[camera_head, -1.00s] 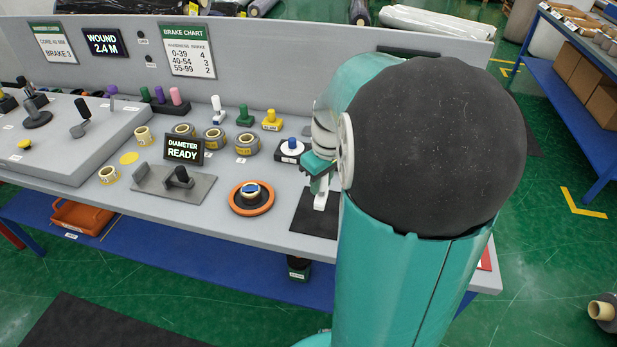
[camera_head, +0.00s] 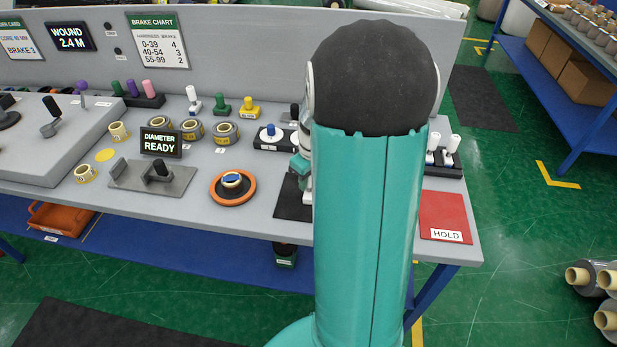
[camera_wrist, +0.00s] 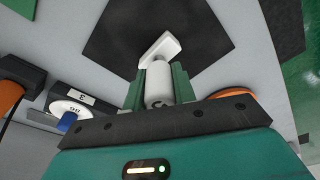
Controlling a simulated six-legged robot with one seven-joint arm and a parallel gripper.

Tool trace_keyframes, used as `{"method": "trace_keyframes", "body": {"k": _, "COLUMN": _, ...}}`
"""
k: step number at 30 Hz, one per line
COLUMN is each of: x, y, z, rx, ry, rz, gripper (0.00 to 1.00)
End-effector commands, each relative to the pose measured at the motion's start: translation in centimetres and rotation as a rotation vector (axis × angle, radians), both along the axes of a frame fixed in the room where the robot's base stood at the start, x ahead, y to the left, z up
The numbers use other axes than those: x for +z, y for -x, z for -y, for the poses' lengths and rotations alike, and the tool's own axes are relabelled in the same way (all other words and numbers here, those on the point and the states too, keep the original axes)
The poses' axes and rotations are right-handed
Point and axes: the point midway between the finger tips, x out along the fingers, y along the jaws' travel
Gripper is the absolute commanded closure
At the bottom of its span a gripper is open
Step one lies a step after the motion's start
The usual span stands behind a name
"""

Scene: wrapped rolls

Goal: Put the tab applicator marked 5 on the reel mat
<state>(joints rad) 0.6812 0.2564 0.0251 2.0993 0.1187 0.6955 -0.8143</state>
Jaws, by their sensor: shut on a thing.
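My gripper (camera_wrist: 158,80) is shut on a white applicator (camera_wrist: 158,88) with a flat foot; a dark mark on its body is too unclear to read for certain. The black mat (camera_wrist: 112,40), which I take for the reel mat, lies beyond the applicator's foot in the wrist view. In the head view the mat (camera_head: 289,204) is partly behind my arm, and my gripper (camera_head: 301,168) is at its right side, mostly hidden. The applicator (camera_head: 307,192) shows there only as a white sliver. I cannot tell whether its foot touches the mat.
An orange reel (camera_head: 232,187) stands left of the mat. Behind it are a blue-knobbed white disc on a black base (camera_head: 271,136) and several tape rolls (camera_head: 225,132). A red HOLD mat (camera_head: 445,216) and a black rack of white-handled tools (camera_head: 443,158) are right of my arm.

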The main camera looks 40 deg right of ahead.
Motion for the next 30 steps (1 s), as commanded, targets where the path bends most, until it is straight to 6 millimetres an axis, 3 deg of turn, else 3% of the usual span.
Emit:
{"method": "trace_keyframes", "body": {"k": 1, "x": -0.1, "y": 0.0, "z": 0.0, "rx": 0.000, "ry": 0.000, "rz": 0.000, "gripper": 0.71}}
{"method": "trace_keyframes", "body": {"k": 4, "x": -0.1, "y": 0.0, "z": 0.0, "rx": 0.000, "ry": 0.000, "rz": 0.000, "gripper": 0.52}}
{"method": "trace_keyframes", "body": {"k": 16, "x": 0.6, "y": 0.0, "z": 0.0, "rx": 0.000, "ry": 0.001, "rz": 0.001, "gripper": 0.52}}
{"method": "trace_keyframes", "body": {"k": 20, "x": 2.5, "y": 0.2, "z": 0.1, "rx": 0.000, "ry": 0.003, "rz": 0.003, "gripper": 0.52}}
{"method": "trace_keyframes", "body": {"k": 30, "x": 9.7, "y": 1.1, "z": 0.1, "rx": 0.000, "ry": 0.002, "rz": 0.003, "gripper": 0.52}}
